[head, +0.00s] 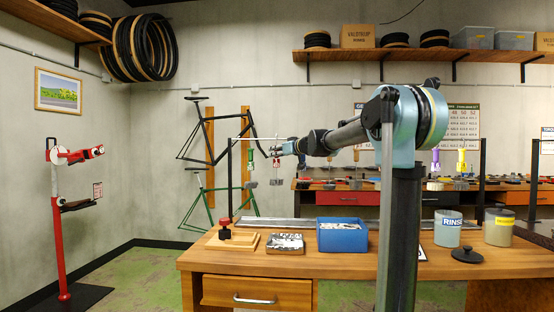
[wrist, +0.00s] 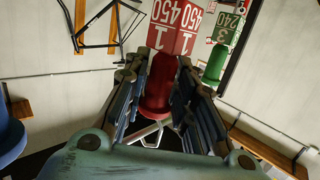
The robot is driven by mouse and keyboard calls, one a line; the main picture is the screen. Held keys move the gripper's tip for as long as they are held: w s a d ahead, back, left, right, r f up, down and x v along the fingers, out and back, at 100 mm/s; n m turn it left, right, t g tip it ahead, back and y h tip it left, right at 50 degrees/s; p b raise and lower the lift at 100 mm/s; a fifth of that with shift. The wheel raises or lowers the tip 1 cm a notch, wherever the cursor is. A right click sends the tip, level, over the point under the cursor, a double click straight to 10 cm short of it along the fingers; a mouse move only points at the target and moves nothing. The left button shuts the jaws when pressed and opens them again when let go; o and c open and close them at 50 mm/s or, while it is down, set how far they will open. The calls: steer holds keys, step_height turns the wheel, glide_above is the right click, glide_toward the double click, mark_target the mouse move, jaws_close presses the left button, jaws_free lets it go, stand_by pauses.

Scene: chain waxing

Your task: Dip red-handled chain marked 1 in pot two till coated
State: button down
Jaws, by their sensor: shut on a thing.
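My gripper (head: 272,151) is at the left part of the hanging rack and, in the wrist view (wrist: 160,95), its fingers are shut around a red handle (wrist: 158,95). A tag (wrist: 174,27) marked 1 and 450 sits on the handle. In the head view the red-handled chain (head: 277,178) hangs below my gripper, above the bench. Whether it still touches the rack's rod is unclear. A grey pot (head: 447,229) labelled RINSE and another pot (head: 498,228) with a yellow label stand at the right. I cannot make out a pot marked two; my arm column hides part of the bench.
A green handle (wrist: 215,65) tagged 3 hangs close beside my gripper. Orange (head: 357,155), purple (head: 436,158) and yellow (head: 461,158) ones hang farther right. A blue bin (head: 342,237), a metal tray (head: 286,243) and a black lid (head: 467,256) lie on the bench (head: 340,268).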

steer(key=shift+r, duration=0.65)
steer(key=s, duration=0.4)
steer(key=shift+s, duration=0.25)
steer(key=shift+r, duration=0.15)
steer(key=shift+r, duration=0.85)
